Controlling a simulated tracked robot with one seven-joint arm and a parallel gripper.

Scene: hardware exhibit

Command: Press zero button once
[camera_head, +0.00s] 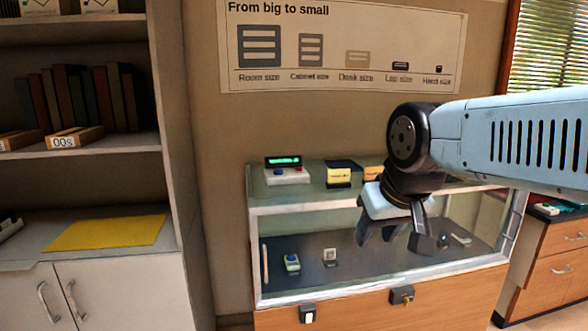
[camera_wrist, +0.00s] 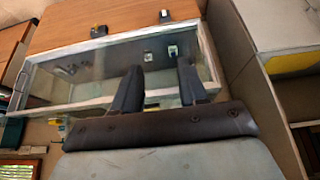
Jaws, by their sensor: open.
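A white device (camera_head: 287,176) with a lit green display (camera_head: 284,161) stands on top of the glass case at its left end. A blue button (camera_head: 279,171) and a red button show on its face. No label on them is readable, so I cannot tell which one is zero. My gripper (camera_head: 394,236) is open and empty, pointing down at the right of the device, in front of the glass case and clear of the device. In the wrist view my gripper (camera_wrist: 158,85) has its two dark fingers apart with nothing between them. I cannot make out the white device there.
The glass case (camera_head: 381,298) holds several small gadgets behind its front. Dark items with yellow cards (camera_head: 339,178) stand on its top, right of the device. A shelf unit (camera_head: 174,170) is at left, and wooden drawers (camera_head: 553,262) are at right.

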